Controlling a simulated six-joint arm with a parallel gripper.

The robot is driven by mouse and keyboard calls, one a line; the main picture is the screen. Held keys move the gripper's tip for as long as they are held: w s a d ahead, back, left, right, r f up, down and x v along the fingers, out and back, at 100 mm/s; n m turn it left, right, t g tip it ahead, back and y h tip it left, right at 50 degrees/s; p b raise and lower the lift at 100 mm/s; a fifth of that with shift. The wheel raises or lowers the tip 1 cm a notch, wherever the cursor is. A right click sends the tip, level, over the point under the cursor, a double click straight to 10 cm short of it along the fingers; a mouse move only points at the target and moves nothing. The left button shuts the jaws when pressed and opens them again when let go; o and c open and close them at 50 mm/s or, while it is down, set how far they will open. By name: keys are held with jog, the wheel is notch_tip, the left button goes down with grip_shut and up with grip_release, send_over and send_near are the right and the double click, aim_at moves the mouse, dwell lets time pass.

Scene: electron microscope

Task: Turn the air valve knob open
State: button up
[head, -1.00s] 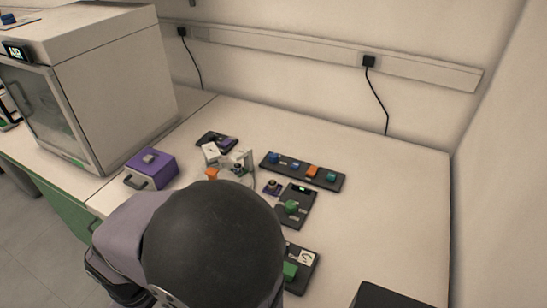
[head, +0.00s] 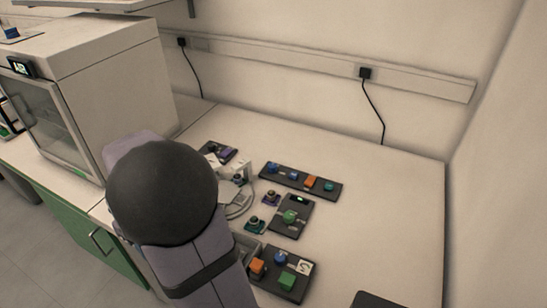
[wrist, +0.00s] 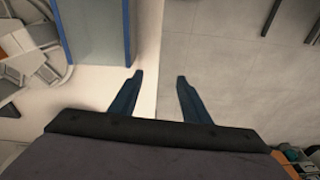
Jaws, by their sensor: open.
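My gripper shows in the wrist view (wrist: 159,76) with its two dark blue fingers apart and nothing between them. It is hidden behind my arm in the head view. I cannot tell for sure which control is the air valve knob. A green knob (head: 290,216) sits on a small black panel right of my arm. A blue knob (head: 280,257) sits on a nearer black panel with an orange and a green block. A white cabinet (head: 125,55) at the left carries a small lit display (head: 20,67) that seems to read AIR. No knob is clear in the wrist view.
A long black strip (head: 300,181) with several coloured controls lies at the back. Small knobbed blocks and a white device (head: 237,168) stand near my arm. The bench (head: 390,215) is mostly clear at the right. The wrist view shows floor (wrist: 230,60) beyond a pale edge.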

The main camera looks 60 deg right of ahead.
jog(key=d+r+t+h+p, duration=0.1)
jog(key=d+r+p, duration=0.15)
jog(key=d, duration=0.95)
jog(key=d+r+p, duration=0.1)
jog(key=d+r, duration=0.3)
jog(key=d, duration=0.8)
jog(key=shift+m+t, duration=0.6)
jog(key=shift+m, duration=0.2)
jog(key=s+d+p, duration=0.1)
jog(key=s+d, duration=0.1)
jog(key=d, duration=0.1)
jog(key=s+d, duration=0.2)
jog(key=d, duration=0.1)
jog(key=s+d+p, duration=0.1)
jog(key=s+d, duration=0.2)
jog(key=d, duration=0.1)
jog(key=shift+d+f+p, duration=0.1)
jog(key=shift+p, duration=0.25)
jog(key=p, duration=0.2)
send_near(272, 165)
jog(key=shift+m+t, duration=0.3)
jog(key=shift+s+p+x, duration=0.1)
jog(key=shift+p+x, duration=0.25)
jog(key=shift+x, duration=1.7)
jog(key=shift+s+p+x, duration=0.15)
jog(key=shift+p+x, duration=0.2)
jog(key=shift+x, duration=1.75)
jog(key=shift+f, duration=0.1)
jog(key=c, duration=1)
